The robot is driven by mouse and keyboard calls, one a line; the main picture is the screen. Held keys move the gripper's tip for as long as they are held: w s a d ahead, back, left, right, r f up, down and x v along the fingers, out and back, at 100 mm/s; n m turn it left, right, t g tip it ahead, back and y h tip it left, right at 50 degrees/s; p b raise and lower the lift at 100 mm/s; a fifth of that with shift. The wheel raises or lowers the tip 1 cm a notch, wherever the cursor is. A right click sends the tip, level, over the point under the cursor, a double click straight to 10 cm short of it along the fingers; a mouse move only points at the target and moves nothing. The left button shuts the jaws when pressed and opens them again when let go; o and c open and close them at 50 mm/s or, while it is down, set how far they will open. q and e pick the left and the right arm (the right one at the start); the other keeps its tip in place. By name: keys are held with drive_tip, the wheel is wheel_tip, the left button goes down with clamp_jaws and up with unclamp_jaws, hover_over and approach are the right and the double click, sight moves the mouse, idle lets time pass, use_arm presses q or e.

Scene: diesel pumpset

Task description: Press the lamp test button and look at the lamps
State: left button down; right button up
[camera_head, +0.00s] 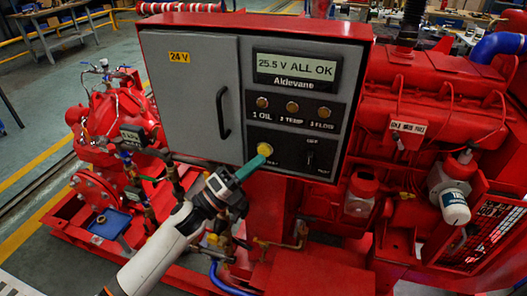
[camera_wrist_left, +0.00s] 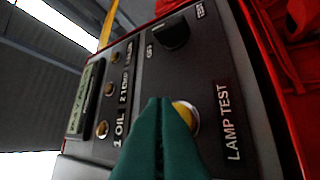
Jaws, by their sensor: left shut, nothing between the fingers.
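The yellow lamp test button (camera_head: 265,149) is low on the dark panel of the red control box (camera_head: 355,28). In the left wrist view the button (camera_wrist_left: 187,114) shows partly behind my fingers, beside the "LAMP TEST" label (camera_wrist_left: 228,120). My left gripper (camera_head: 257,160) is shut and empty, its green fingertips (camera_wrist_left: 162,101) right at the button. I cannot tell whether they touch it or whether it is pushed in. Three lamps, 1 OIL (camera_head: 262,102), 2 TEMP (camera_head: 292,107) and a third (camera_head: 323,112), look dull amber. My right gripper is not in view.
A display (camera_head: 295,68) above the lamps reads "25.5 V ALL OK". A black rotary switch (camera_head: 310,156) sits right of the button. A grey door (camera_head: 190,95) with a black handle is to the left. Red engine parts and pipes crowd around the box.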

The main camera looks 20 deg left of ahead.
use_arm(q)
drive_tip(key=shift+w, duration=0.1)
idle(0.4)
drive_tip(key=shift+w, duration=0.35)
drive_tip(key=shift+w+b, duration=0.4)
idle(0.6)
idle(0.3)
drive_tip(key=shift+s, duration=0.85)
drive_tip(key=s+p, duration=0.1)
drive_tip(key=s, duration=0.4)
idle(0.7)
